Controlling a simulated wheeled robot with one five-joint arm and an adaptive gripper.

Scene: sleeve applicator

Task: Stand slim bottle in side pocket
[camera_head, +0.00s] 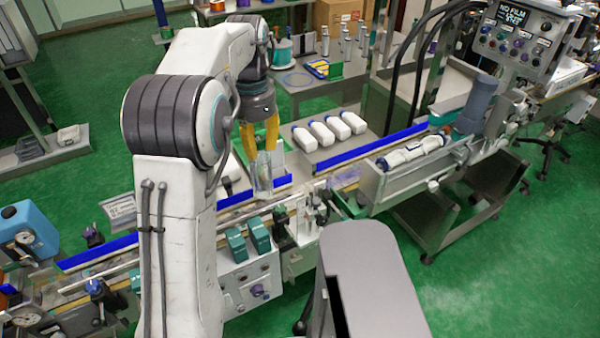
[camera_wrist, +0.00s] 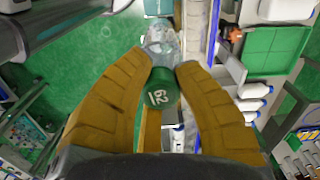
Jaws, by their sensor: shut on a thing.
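My gripper (camera_head: 259,150) points down over the conveyor line, its yellow fingers shut on a slim clear bottle (camera_head: 263,177). The bottle hangs roughly upright below the fingertips, near the blue rail. I cannot tell whether the bottle's base touches anything. I cannot make out the side pocket for certain in either view.
A control panel (camera_head: 521,36) and a grey cylinder (camera_head: 477,104) stand at the right. Teal blocks (camera_head: 259,234) line the conveyor's front.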

